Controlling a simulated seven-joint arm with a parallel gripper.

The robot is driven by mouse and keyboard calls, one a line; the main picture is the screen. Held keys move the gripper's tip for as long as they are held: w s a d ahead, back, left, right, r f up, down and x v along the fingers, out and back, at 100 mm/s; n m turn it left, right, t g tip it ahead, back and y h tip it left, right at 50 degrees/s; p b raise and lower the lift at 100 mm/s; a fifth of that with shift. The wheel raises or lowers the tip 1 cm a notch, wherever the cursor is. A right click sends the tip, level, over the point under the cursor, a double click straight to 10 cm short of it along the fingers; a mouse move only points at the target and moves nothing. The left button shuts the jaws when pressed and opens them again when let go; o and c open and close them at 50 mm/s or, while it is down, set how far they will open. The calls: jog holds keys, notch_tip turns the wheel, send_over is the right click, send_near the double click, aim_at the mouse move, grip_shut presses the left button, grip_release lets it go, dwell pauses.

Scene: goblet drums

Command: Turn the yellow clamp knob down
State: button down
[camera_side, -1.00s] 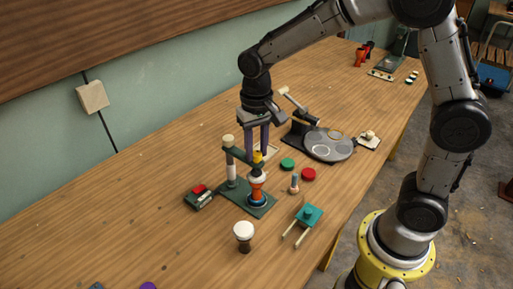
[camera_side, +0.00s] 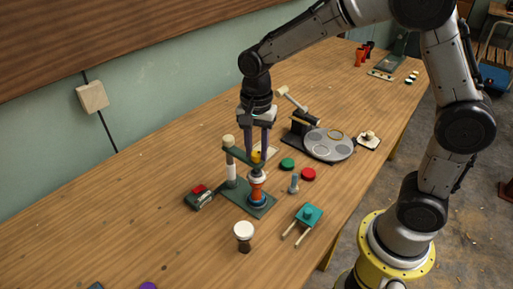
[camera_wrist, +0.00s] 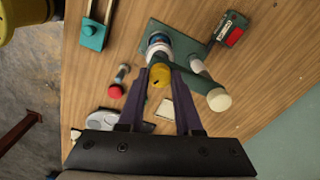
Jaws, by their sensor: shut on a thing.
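The yellow clamp knob (camera_side: 256,156) sits on top of a dark green clamp arm, above an orange and white goblet drum (camera_side: 257,190). The drum stands on a blue ring on the green base plate (camera_side: 262,209). My gripper (camera_side: 259,154) points straight down over the stand and its fingers are shut on the yellow knob. In the wrist view the knob (camera_wrist: 160,76) shows between the two purple fingers. The green clamp arm (camera_wrist: 190,80) runs from the knob to a post with a cream cap (camera_wrist: 219,99).
A red and green block (camera_side: 199,196) lies left of the stand. A white-capped jar (camera_side: 244,233) and a teal two-pronged piece (camera_side: 306,217) stand in front. Green and red discs (camera_side: 308,174), a small peg (camera_side: 293,184) and a round-plate device (camera_side: 328,145) lie right and behind.

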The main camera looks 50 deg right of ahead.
aim_at(256, 152)
jog(key=shift+r+m, duration=0.1)
jog(key=shift+m, duration=0.4)
jog(key=c, duration=0.6)
grip_release()
notch_tip(256, 152, up, 14)
jog(key=shift+f, duration=0.15)
